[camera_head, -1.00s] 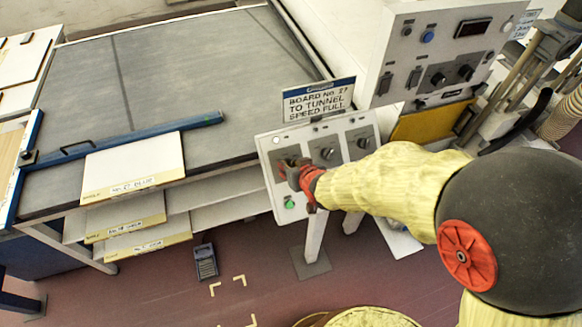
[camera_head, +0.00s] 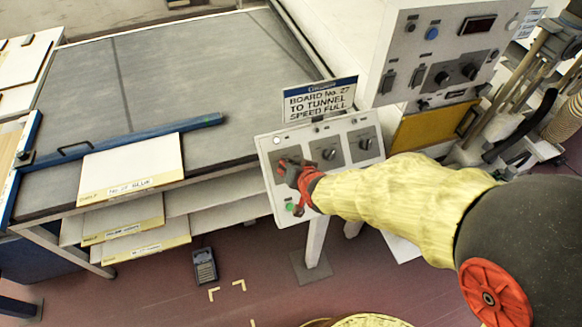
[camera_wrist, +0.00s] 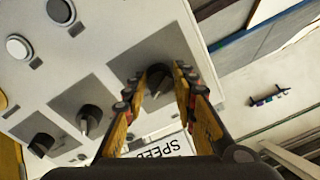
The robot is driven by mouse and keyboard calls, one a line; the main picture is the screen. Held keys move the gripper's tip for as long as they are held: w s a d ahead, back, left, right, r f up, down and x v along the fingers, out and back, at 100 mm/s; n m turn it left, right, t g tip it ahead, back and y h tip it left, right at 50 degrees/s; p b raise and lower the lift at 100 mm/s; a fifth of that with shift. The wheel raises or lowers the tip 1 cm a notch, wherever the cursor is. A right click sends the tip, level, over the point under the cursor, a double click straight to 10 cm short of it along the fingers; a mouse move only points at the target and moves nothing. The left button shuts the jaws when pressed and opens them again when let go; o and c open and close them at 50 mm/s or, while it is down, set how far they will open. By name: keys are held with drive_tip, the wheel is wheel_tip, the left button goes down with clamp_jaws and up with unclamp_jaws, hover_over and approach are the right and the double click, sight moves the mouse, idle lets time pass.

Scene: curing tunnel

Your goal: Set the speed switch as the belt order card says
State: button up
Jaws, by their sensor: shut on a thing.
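The belt order card (camera_head: 319,100) stands above the small switch panel (camera_head: 268,150) and reads "BOARD No. 27 TO TUNNEL SPEED FULL". The panel carries three dark rotary knobs in a row. My gripper (camera_head: 290,172) is at the leftmost one in the head view, hiding most of it. In the wrist view, my gripper's fingers (camera_wrist: 158,88) are closed on the sides of this dark knob, the speed switch (camera_wrist: 159,77). A label with "SPEED" (camera_wrist: 160,150) shows partly beyond the fingers. The knob's exact setting cannot be read.
Two other knobs (camera_wrist: 90,120) (camera_wrist: 41,144) sit beside the held one. A green button (camera_head: 291,207) is low on the panel. A larger control cabinet (camera_head: 440,60) stands behind at right. The conveyor belt (camera_head: 170,80) and labelled boards (camera_head: 130,168) are at left.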

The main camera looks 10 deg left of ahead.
drive_tip(key=o, duration=1.2)
drive_tip(key=shift+c, duration=0.2)
drive_tip(key=v, duration=1.2)
